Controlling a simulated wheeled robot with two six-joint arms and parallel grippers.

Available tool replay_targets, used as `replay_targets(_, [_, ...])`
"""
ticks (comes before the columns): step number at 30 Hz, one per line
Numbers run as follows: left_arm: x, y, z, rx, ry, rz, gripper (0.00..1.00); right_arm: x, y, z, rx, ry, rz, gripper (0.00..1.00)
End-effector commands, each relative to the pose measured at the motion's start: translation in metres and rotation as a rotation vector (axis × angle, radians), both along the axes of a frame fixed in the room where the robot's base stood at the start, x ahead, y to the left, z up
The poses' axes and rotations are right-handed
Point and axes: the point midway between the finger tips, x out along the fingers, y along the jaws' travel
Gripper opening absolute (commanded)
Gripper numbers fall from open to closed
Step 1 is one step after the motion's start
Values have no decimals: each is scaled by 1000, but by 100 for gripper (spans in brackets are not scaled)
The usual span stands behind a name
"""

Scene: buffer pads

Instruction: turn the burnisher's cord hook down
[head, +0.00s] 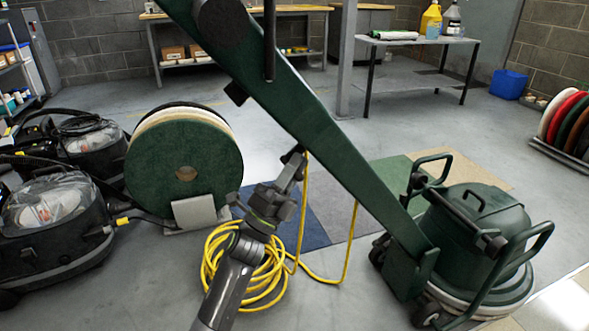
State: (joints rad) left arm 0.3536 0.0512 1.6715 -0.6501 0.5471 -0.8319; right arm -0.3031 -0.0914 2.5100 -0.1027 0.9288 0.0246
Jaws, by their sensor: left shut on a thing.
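The burnisher (480,240) is a dark green floor machine at the right. Its long green handle (325,140) slants from the machine up to the upper left, close to me. A small black cord hook (292,154) sits at the handle's lower edge, mid-length. My left gripper (292,168) reaches up from below and is shut on this hook; its fingers partly hide the hook, so its exact angle is hard to tell. A second black hook-like piece (236,93) sits higher on the handle. My right gripper is not in view.
Yellow cord (303,220) hangs beside the gripper, with a loose coil (225,270) on the floor around my arm. Round pads (180,165) stand in a holder at left, near black machines (50,230). Carpet squares (335,210) lie behind. The floor beyond is mostly clear.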

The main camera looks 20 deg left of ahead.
Motion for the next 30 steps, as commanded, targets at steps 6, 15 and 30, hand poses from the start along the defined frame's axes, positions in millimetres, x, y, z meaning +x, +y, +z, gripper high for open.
replay_targets(6, [0,0,0,2,0,1,38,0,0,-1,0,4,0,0])
replay_targets(15, [0,0,-1,1,1,1,40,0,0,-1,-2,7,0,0])
replay_targets(30, [-52,37,-66,3,6,2,40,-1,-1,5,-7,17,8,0])
